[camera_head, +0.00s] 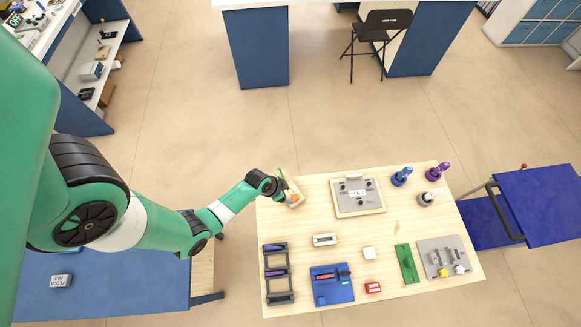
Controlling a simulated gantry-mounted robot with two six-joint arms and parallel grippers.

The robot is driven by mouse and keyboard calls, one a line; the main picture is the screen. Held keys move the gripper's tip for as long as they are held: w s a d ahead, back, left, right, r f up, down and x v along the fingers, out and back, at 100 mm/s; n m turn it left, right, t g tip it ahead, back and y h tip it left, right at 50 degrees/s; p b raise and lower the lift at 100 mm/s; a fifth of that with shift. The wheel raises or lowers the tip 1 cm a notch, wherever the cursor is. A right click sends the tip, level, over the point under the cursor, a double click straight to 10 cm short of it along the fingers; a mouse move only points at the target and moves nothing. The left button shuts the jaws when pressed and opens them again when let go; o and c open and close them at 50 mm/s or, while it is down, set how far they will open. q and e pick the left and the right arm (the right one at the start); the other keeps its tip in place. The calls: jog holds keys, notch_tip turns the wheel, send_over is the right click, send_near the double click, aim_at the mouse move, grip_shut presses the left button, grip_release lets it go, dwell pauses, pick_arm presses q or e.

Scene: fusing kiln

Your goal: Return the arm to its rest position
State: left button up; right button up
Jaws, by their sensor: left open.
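My green left arm (150,215) reaches in from the left and stretches over the left back edge of the wooden table (320,215). Its left gripper (291,193) is at the table's back left corner, open. It is small in the picture, and its fingers are hard to make out. Small orange and green spots show at the gripper; I cannot tell what they belong to. My right gripper is not in view.
Right of the gripper lies a grey-topped board (345,207). Blue (401,177), purple (437,172) and grey (428,198) upright items stand beyond. A black rack (278,272) and blue tray (322,296) lie in front. A blue cart (540,205) stands right.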

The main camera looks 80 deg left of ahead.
pick_arm(q)
jog(key=p+v, duration=0.1)
jog(key=v, duration=0.2)
jog(key=shift+s+r+p, duration=0.1)
jog(key=shift+p, duration=0.3)
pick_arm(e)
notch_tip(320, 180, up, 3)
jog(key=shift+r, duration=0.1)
